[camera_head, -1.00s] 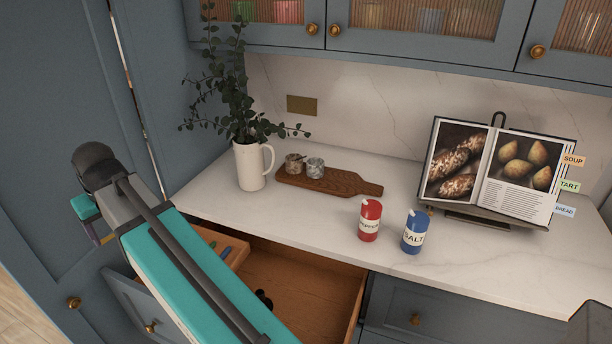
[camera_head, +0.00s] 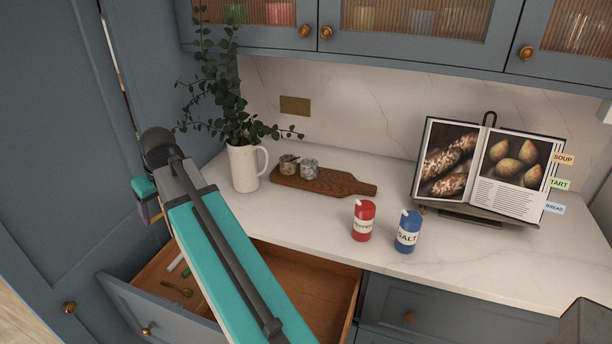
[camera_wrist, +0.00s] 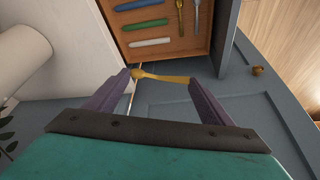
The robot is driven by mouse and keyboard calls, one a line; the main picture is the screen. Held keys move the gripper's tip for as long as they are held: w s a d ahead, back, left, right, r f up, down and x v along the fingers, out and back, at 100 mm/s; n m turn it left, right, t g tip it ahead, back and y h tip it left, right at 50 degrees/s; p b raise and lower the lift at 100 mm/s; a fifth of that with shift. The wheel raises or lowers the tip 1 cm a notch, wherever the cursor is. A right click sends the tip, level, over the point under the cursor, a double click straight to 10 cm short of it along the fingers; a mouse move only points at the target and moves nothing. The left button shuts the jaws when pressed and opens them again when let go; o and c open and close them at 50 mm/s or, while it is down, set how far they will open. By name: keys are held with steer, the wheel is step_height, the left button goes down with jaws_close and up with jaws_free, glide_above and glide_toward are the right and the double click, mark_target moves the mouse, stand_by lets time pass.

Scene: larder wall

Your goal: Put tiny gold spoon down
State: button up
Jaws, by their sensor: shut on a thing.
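My gripper (camera_wrist: 161,79) has its two purple fingers closed on the tiny gold spoon (camera_wrist: 165,78), which spans crosswise between the fingertips in the wrist view. In the head view my gripper (camera_head: 150,211) hangs at the left, near the tall blue panel and left of the counter's edge; the held spoon is hardly visible there. The open wooden drawer (camera_wrist: 168,48) lies beyond the fingers in the wrist view. The spoon appears clear of the drawer.
The drawer holds another gold spoon (camera_head: 178,289), a silver utensil (camera_wrist: 197,14) and green, blue and white-handled pieces. On the counter stand a white jug (camera_head: 243,168) with a plant, a wooden board (camera_head: 335,183), a red shaker (camera_head: 363,222), a blue salt shaker (camera_head: 408,232) and a cookbook (camera_head: 510,190).

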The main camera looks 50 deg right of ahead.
steer(key=s+d+f+p, duration=0.1)
steer(key=s+d, duration=0.5)
steer(key=d, duration=0.7)
steer(key=s+d+p, duration=0.1)
steer(key=s+d, duration=0.5)
steer(key=d, duration=0.7)
steer(key=s+d+f+p, duration=0.1)
steer(key=s+d+f, duration=0.2)
steer(key=s+d, duration=1.5)
steer(key=s, duration=0.2)
steer(key=shift+s+d+f+m, duration=0.15)
steer(key=shift+s+f+m, duration=0.05)
steer(key=shift+s+m, duration=0.2)
steer(key=shift+w, duration=0.1)
steer(key=b, duration=0.1)
glide_toward(332, 179)
steer(key=shift+w+a+f, duration=0.5)
steer(key=shift+w+f, duration=0.2)
steer(key=shift+f, duration=0.15)
steer(key=shift+w+d, duration=0.35)
steer(key=shift+a+f+b, duration=0.1)
steer(key=shift+f+b, duration=0.75)
steer(key=shift+f, duration=0.9)
